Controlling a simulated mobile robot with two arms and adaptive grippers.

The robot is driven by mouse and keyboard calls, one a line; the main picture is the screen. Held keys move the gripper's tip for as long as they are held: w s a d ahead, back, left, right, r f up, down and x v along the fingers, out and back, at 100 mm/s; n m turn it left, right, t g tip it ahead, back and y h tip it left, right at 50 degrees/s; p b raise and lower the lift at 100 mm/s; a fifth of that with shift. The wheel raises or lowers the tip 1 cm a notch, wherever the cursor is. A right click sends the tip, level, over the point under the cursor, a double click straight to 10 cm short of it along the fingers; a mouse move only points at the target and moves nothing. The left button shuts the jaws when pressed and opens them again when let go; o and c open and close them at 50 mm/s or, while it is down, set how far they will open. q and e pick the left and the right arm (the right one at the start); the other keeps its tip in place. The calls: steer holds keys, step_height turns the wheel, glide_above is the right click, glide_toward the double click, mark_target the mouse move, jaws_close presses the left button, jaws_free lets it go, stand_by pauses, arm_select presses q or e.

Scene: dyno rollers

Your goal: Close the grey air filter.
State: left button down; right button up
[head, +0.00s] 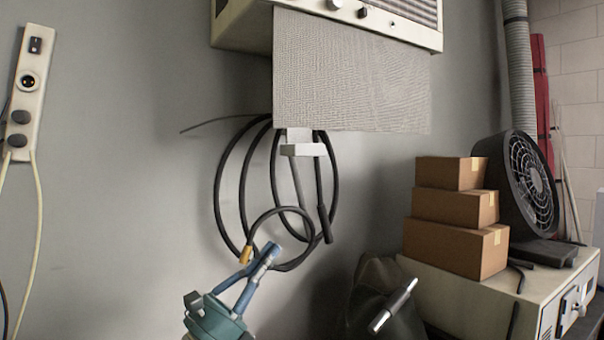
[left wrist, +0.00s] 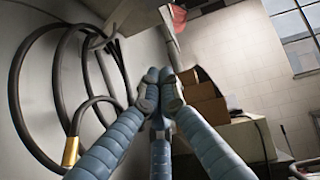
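The grey air filter (head: 352,75) is a flat textured panel. My right gripper is not in view.
Looped black cable (head: 220,190) hangs on the wall behind my left gripper. Stacked cardboard boxes (head: 455,248) and a black fan (head: 527,185) stand on a cream cabinet (head: 520,300) at the right. A power strip (head: 25,95) is on the left wall.

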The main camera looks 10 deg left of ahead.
mark_target(303, 150)
arm_select(q)
steer(key=w+d+r+m+g+h+p, duration=0.1)
steer(key=d+r+m+p, duration=0.1)
steer(key=r, duration=0.5)
steer(key=w+d+r+m+g+h+p, duration=0.1)
steer(key=d+r+p, duration=0.3)
steer(key=r, duration=0.4)
steer(key=shift+r+m+h+p, duration=0.3)
steer(key=shift+m+h+p, duration=0.35)
steer(key=shift+p, duration=0.25)
steer(key=shift+d, duration=0.15)
